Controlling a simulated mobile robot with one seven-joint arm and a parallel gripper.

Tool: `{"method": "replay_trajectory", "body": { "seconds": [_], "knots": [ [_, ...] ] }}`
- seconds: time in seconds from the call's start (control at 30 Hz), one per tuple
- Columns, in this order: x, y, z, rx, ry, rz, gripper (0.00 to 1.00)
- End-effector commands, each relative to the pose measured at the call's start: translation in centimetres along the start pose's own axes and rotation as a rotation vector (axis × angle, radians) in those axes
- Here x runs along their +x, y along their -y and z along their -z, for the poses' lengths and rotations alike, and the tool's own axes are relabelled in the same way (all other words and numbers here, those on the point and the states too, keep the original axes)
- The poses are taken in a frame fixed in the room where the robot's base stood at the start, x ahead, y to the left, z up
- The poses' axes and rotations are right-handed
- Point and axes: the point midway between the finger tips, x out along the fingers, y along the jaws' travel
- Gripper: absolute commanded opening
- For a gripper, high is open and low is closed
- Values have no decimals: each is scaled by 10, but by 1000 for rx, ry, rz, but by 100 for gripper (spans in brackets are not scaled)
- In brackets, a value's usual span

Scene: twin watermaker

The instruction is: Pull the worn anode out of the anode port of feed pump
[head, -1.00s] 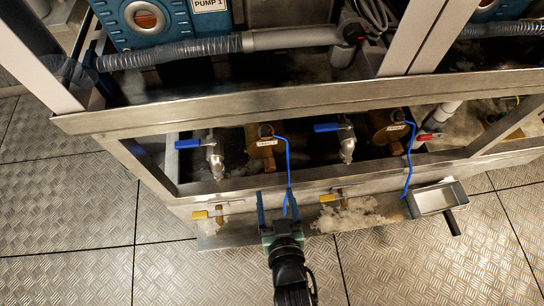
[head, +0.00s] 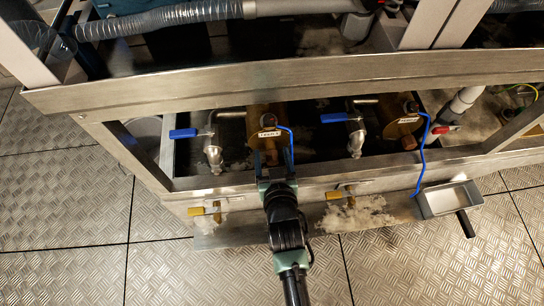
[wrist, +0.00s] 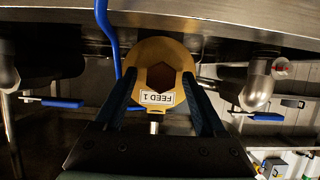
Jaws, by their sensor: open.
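The feed pump's brass body (head: 265,115) with a white tag stands behind the frame's front rail in the head view. In the wrist view the brass end (wrist: 152,72) carries a tag reading FEED 1 (wrist: 157,97) and a dark reddish-brown hexagonal part (wrist: 166,78). I cannot tell whether that is the worn anode or the port. A short pale metal stub (wrist: 154,128) shows below the tag, between the fingers. My gripper (head: 274,165) is open, its fingers on either side of the brass end in the wrist view. Contact cannot be made out.
A second brass body (head: 402,125) stands to the right. Blue-handled valves (head: 183,133) flank the pump, and a blue cord (head: 291,150) hangs close to the right finger.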

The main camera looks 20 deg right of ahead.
Motion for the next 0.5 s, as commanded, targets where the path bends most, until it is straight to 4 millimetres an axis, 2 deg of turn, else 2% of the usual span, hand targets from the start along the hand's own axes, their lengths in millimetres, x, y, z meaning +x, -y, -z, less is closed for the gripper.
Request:
{"method": "replay_trajectory", "body": {
  "seconds": [0.33,0.37,0.5],
  "knots": [
    [4,0,0,0,0,0,72],
    [4,0,0,0,0,0,71],
    [4,0,0,0,0,0,46]
  ]
}}
